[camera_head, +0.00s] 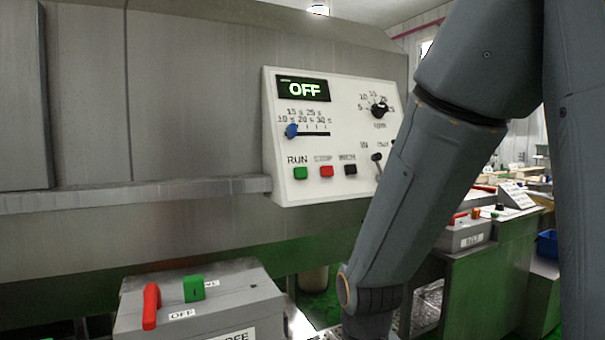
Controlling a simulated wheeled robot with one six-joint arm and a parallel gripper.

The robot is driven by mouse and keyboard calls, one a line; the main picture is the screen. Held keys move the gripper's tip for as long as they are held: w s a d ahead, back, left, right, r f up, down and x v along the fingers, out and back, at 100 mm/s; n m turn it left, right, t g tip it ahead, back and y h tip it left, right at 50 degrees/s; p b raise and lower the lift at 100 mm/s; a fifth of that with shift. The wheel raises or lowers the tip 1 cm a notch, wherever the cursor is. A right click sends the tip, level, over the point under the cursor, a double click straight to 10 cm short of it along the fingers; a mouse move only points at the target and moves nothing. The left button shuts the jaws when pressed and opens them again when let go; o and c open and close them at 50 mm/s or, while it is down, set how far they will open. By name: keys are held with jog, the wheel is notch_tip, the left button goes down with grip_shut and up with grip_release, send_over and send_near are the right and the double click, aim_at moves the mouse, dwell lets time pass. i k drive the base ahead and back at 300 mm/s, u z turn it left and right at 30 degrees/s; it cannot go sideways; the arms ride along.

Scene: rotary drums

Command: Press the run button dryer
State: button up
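The dryer's white control panel (328,185) is on the large grey metal machine, in the middle of the head view. Its green RUN button (300,173) is at the lower left of the panel, under the label RUN. A red button (326,171) labelled STOP and a black button (350,169) sit to its right. The display (303,89) reads OFF. A blue slider (291,131) stands at the left of its scale. My arm reaches down on the right, in front of the panel's right edge. My gripper is below the frame, out of sight.
A grey box (215,318) with a red lever (151,306) and a green switch (194,288) stands at the lower front. A metal ledge (150,194) runs left of the panel. Another grey box (462,238) sits on a green cabinet at right. Space before the RUN button looks clear.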

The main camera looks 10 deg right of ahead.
aim_at(300, 173)
jog(key=k, duration=1)
jog(key=u, duration=1.5)
jog(key=i, duration=1.3)
jog(key=z, duration=1.2)
